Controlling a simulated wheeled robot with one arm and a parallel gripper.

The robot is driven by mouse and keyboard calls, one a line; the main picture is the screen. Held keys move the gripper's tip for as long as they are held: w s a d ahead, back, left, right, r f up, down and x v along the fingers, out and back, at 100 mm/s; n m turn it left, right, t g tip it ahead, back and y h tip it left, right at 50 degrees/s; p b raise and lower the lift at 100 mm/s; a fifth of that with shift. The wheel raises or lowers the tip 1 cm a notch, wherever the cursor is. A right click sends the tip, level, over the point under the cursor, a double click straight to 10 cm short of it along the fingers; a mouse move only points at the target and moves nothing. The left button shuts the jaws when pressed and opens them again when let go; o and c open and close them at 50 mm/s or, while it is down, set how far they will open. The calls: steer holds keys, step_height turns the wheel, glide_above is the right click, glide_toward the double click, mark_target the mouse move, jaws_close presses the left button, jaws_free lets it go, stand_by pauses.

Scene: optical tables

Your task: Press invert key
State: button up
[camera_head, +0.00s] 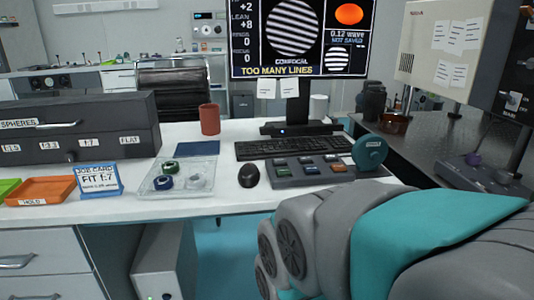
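A dark grey keypad (258,181) lies on the white desk in front of the monitor. It carries several small keys in two rows, some reddish and some teal or grey. Their labels are too small to read, so I cannot tell which one is the invert key. A teal round knob or wheel (371,151) stands at the keypad's right end. My grey and teal arm fills the lower right, in front of the desk edge. My gripper's fingers do not show.
A black mouse (249,175) sits left of the keypad and a keyboard (293,147) lies behind it. The monitor (303,38) reads "TOO MANY LINES". A clear tray (178,191) with small round parts, an orange tray (41,190) and a red cup (210,119) stand leftward.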

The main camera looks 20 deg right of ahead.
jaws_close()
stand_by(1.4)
